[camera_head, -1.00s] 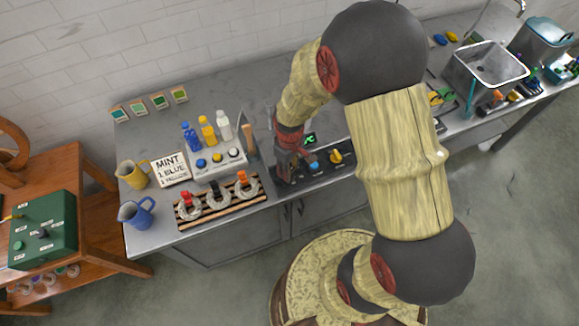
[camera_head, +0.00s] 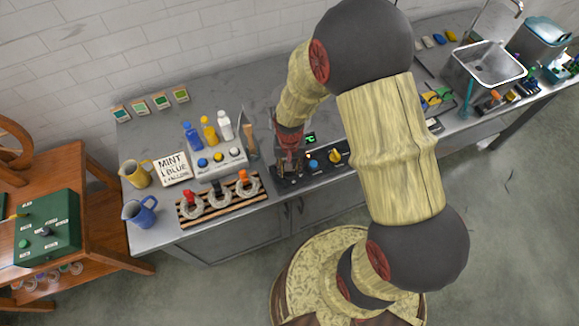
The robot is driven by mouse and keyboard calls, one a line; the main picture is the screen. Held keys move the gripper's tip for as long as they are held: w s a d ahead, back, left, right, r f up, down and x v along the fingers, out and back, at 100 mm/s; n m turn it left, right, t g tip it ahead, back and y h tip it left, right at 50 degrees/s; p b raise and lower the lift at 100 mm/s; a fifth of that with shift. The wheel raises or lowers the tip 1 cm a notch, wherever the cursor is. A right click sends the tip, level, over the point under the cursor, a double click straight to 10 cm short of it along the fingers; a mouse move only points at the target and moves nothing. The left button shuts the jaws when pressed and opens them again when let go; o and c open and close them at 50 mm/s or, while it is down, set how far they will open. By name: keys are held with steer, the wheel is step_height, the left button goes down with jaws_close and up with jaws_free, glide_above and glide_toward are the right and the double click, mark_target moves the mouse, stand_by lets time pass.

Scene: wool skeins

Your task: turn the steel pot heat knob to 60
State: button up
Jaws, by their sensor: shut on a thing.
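A dark control panel (camera_head: 290,184) lies along the front edge of the grey counter. A blue knob (camera_head: 313,164) and a yellow knob (camera_head: 335,157) show on it, and a small lit green display (camera_head: 310,138) is behind them. My gripper (camera_head: 287,172) points down at the panel's left end, left of the blue knob. It is shut on a knob there, which its fingers hide. The steel pot cannot be made out. The knob's marks and the display's figures are too small to read.
A yellow jug (camera_head: 136,174) and a blue jug (camera_head: 140,211) are further left.

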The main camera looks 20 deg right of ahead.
steer(key=shift+w+m, duration=0.1)
steer(key=shift+m, duration=0.5)
steer(key=o, duration=1.1)
steer(key=shift+o, duration=0.3)
steer(key=shift+r, duration=0.1)
step_height(320, 180, up, 12)
stand_by(0.4)
